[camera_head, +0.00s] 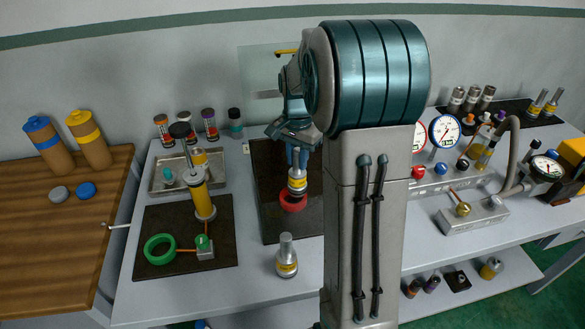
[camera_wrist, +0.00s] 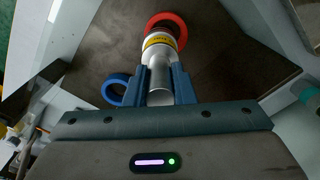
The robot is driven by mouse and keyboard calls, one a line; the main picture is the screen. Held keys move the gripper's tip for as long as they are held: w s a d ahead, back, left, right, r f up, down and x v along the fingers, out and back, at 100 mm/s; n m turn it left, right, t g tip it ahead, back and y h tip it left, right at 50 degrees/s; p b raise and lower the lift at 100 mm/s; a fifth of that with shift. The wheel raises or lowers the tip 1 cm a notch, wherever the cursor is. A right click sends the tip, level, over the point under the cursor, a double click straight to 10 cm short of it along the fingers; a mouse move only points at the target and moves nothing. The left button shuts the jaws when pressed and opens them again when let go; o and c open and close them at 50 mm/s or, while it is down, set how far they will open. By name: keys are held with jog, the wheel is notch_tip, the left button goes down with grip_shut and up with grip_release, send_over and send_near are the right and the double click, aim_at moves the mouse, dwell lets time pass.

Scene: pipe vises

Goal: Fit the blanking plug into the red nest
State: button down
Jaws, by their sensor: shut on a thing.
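The blanking plug (camera_head: 297,181) has a grey stem, a pale body and a yellow band. My gripper (camera_head: 297,158) is shut on its stem, pointing down. In the wrist view the stem (camera_wrist: 160,78) lies between the two blue fingers of my gripper (camera_wrist: 160,88). The red nest (camera_head: 291,204) is a red ring on a dark mat. It also shows in the wrist view (camera_wrist: 181,26), around or behind the plug's far end. The plug's lower end overlaps the ring's back part in the head view. I cannot tell whether it is inside or just above the opening.
A similar yellow-banded plug (camera_head: 287,258) stands on the table in front of the mat (camera_head: 275,228). A green ring (camera_head: 160,249) and a tall yellow cylinder (camera_head: 200,195) are on the left mat. A blue ring (camera_wrist: 115,90) is near the plug in the wrist view.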

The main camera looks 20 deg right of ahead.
aim_at(293, 171)
jog(key=shift+w+a+f, duration=0.4)
jog(key=shift+w+f, duration=0.05)
jog(key=shift+f+p, duration=0.4)
jog(key=shift+f, duration=1.5)
jog(key=c, duration=1.2)
grip_release()
jog(key=shift+r, duration=0.1)
notch_tip(293, 171, up, 11)
jog(key=shift+r+b, duration=0.1)
jog(key=shift+b, duration=0.3)
jog(key=s+a+n+t, duration=0.1)
jog(key=s+a+n, duration=0.2)
jog(key=s, duration=0.4)
jog(key=s+a+f+n+t, duration=0.1)
jog(key=s+a+n, duration=0.3)
jog(key=s, duration=0.3)
jog(key=s+a+n+t, duration=0.1)
jog(key=s+a+n, duration=0.2)
jog(key=s, duration=0.5)
jog(key=shift+a+f+n, duration=0.2)
jog(key=shift+a+n, duration=0.05)
jog(key=shift+n, duration=0.45)
